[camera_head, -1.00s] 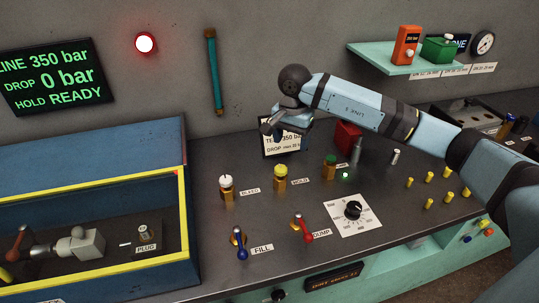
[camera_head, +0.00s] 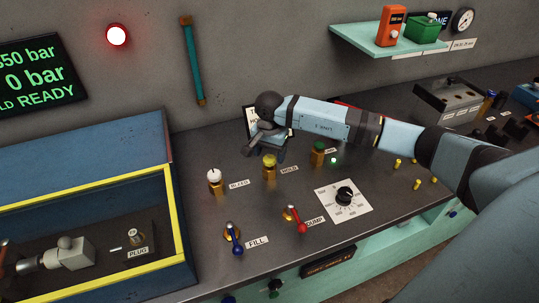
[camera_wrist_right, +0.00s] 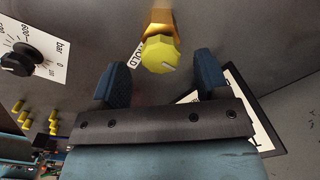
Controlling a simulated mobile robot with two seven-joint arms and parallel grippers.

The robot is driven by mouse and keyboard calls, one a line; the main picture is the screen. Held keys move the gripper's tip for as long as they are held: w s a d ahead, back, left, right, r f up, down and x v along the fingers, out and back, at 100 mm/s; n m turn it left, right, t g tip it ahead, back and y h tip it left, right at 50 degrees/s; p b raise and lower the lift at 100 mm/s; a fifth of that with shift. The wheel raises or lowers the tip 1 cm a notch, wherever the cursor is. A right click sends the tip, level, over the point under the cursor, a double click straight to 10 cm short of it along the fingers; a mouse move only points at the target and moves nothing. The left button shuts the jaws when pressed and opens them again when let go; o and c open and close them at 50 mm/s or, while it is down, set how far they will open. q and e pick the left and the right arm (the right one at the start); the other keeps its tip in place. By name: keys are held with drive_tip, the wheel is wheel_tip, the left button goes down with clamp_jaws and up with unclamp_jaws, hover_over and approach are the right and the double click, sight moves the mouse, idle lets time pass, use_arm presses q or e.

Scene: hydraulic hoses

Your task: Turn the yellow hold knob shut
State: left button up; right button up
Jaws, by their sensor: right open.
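The yellow hold knob (camera_head: 269,161) sits on a brass base on the dark bench top, beside its HOLD label (camera_head: 289,169). My right gripper (camera_head: 264,143) is just above and behind the knob in the head view, with its jaws open and empty. In the right wrist view the knob (camera_wrist_right: 160,54) shows a pale mark on its face. It lies between the lines of the two blue fingers, just beyond the tips of my right gripper (camera_wrist_right: 161,70), and neither finger appears to touch it. My left gripper is not in view.
The white bleed knob (camera_head: 214,177) stands left of the hold knob and a green knob (camera_head: 318,148) right of it. Blue (camera_head: 236,246) and red (camera_head: 300,225) levers stand in front. A sign (camera_wrist_right: 240,105) is close beside the gripper. A yellow-edged box (camera_head: 174,215) is at left.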

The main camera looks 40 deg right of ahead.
drive_tip(key=shift+f, duration=0.95)
drive_tip(key=shift+c, duration=0.3)
drive_tip(key=c, duration=0.9)
